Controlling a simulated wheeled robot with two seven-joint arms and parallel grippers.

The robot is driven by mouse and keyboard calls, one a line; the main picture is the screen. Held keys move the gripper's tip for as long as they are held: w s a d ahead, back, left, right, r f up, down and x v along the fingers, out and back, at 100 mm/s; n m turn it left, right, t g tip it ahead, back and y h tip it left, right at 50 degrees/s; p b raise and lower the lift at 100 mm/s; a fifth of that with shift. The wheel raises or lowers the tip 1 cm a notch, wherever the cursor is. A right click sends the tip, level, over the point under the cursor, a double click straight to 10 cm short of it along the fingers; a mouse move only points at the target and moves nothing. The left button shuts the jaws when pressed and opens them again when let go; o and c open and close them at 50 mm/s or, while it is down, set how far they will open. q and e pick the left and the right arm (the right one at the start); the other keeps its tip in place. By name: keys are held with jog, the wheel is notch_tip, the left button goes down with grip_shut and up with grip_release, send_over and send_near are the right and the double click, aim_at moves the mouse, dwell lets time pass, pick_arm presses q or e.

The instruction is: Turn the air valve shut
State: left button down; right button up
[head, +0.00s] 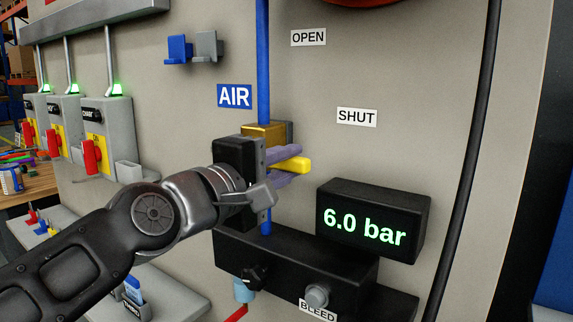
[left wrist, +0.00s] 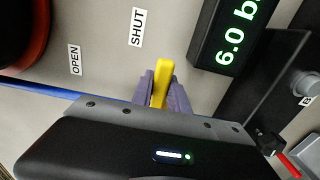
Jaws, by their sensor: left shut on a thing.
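The air valve has a brass body (head: 262,133) on a vertical blue pipe (head: 263,60), beside the AIR label (head: 234,96). Its yellow handle (head: 294,164) sticks out to the right in the head view, roughly level. My left gripper (head: 287,166) is shut on the yellow handle, with a purple finger on each side of it. The left wrist view also shows the handle (left wrist: 160,80) between the two fingers (left wrist: 163,92). The OPEN label (head: 308,37) is above and the SHUT label (head: 357,117) is to the right. My right gripper is not in view.
A black gauge (head: 374,222) reading 6.0 bar sits right of and below the valve. A black block with a BLEED label (head: 318,311) is below. Switch boxes (head: 100,135) with red handles and green lights are at left. A black cable (head: 468,150) runs down the right.

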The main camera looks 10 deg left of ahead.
pick_arm(q)
jog(key=shift+f, duration=0.2)
jog(key=c, duration=1.3)
grip_release()
jog(key=shift+r, duration=0.1)
jog(key=b+v, duration=0.1)
jog(key=v, duration=0.6)
jog(key=shift+s+b, duration=0.4)
jog(key=shift+a, duration=0.1)
